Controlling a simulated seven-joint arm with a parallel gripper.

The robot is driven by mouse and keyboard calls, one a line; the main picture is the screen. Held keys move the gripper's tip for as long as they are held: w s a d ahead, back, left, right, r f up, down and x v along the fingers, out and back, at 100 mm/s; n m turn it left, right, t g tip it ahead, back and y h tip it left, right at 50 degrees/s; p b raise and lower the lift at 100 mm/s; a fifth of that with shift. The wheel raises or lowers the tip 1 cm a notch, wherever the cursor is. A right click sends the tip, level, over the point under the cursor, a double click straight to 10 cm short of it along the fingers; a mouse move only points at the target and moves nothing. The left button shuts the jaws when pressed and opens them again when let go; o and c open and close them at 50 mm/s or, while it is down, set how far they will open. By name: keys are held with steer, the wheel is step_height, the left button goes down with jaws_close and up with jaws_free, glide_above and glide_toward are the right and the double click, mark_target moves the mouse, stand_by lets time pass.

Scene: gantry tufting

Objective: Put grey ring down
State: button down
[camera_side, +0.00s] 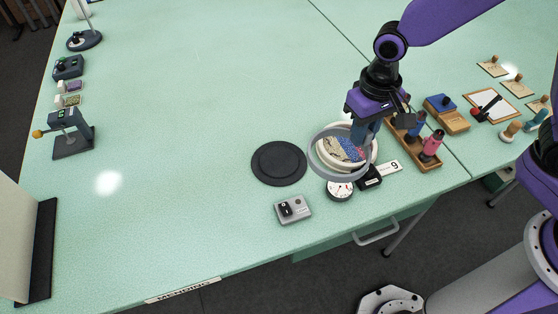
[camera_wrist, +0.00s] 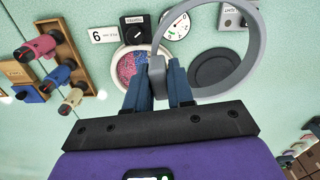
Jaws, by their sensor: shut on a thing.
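The ring looks held above the table. In the side view it overlaps a cream round hoop (camera_side: 376,152) with blue, pink and cream tufting; the fingers hide part of the hoop. A dark round mat (camera_side: 279,163) lies empty left of the hoop. In the wrist view the mat (camera_wrist: 213,70) shows through the ring's opening.
A white dial (camera_side: 340,190), a black knob box (camera_side: 370,178) and a grey switch box (camera_side: 293,208) lie near the front edge. A wooden rack (camera_side: 412,145) with coloured pegs stands right of the hoop.

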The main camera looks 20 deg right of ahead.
steer(key=shift+a+m, duration=0.35)
steer(key=shift+m, duration=0.25)
steer(key=w+a+f, duration=0.2)
steer(key=w+f, duration=0.1)
steer(key=w+a+f, duration=0.3)
steer(key=w, duration=0.1)
steer(key=w+a+f, duration=0.2)
steer(key=w+f, duration=0.1)
steer(key=w, duration=0.1)
steer(key=shift+a+f, duration=0.15)
steer(key=shift+w+a+f, duration=0.1)
steer(key=shift+w+f, duration=0.05)
steer(key=shift+f, duration=0.8)
steer(key=shift+w+a+f, duration=0.1)
steer(key=shift+w+f, duration=0.05)
steer(key=shift+f, duration=0.75)
steer(key=shift+f, duration=0.1)
steer(key=c, duration=1)
jaws_free()
steer(key=shift+d, duration=0.1)
